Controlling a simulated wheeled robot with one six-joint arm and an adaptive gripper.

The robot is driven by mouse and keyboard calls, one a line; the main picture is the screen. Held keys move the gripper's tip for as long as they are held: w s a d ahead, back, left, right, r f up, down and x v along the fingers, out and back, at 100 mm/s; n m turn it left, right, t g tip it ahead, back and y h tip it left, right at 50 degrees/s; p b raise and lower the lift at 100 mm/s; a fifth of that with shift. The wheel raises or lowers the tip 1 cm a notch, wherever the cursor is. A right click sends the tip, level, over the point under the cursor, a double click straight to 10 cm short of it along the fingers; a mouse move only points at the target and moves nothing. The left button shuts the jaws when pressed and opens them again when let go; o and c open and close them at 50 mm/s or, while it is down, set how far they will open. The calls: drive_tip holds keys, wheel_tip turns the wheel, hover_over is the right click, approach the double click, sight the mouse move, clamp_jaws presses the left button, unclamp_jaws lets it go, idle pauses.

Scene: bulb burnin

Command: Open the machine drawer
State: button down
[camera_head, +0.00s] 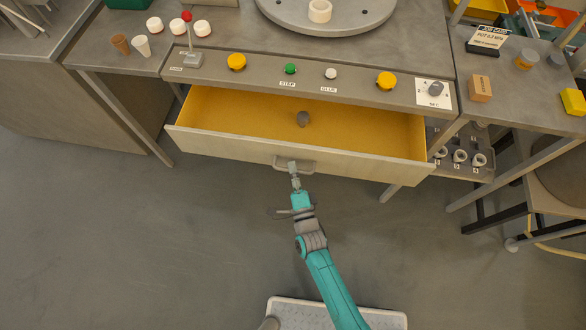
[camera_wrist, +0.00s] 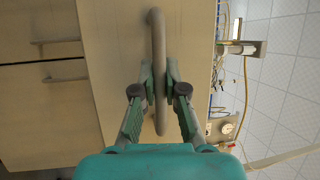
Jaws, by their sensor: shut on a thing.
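The machine drawer (camera_head: 225,144) stands pulled out from under the bench in the head view, its yellow inside showing. The drawer's handle (camera_head: 310,167) is a grey bar on the front panel; in the wrist view the handle (camera_wrist: 157,60) runs top to bottom between the fingers. My gripper (camera_head: 294,168) is at the handle, and in the wrist view my gripper (camera_wrist: 160,82) is shut on the bar, one finger on each side.
The bench front (camera_head: 330,86) above the drawer carries yellow, green and white buttons and a dial (camera_head: 435,92). A red-topped lever (camera_head: 189,35) stands at the left. A rack of bulb-like parts (camera_head: 460,158) sits right of the drawer. The floor (camera_head: 150,240) in front is clear.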

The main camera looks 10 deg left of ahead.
drive_tip(key=shift+f, duration=0.1)
drive_tip(key=c, duration=1.2)
unclamp_jaws()
drive_tip(key=shift+s, duration=0.1)
drive_tip(key=v, duration=1.1)
drive_tip(key=shift+s, duration=0.4)
drive_tip(key=shift+d, duration=0.25)
